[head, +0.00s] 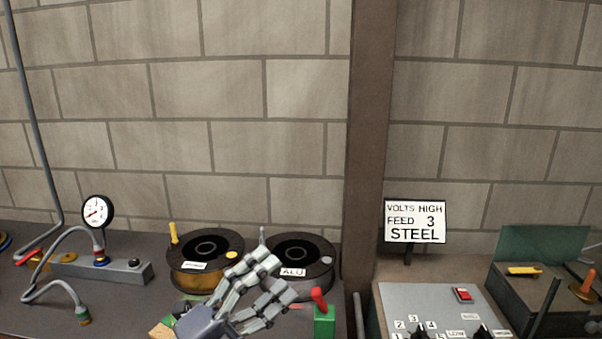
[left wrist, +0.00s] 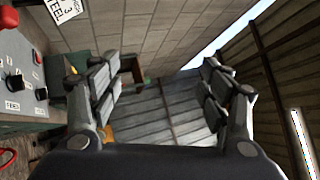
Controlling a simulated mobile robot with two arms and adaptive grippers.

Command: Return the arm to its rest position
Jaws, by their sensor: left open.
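My left gripper (head: 266,291) shows at the bottom middle of the head view, in front of two wire spools. Its fingers are apart and nothing is between them. The gripper overlaps the spool labelled ALU (head: 318,258) in the head view; I cannot tell the gap. My right gripper is not in view.
A black spool (head: 188,247), a pressure gauge (head: 97,212) on a manifold and a green block with a red lever (head: 323,322) are on the bench. At right are a control panel (head: 440,300), a sign (head: 414,221) and a metal box (head: 545,300).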

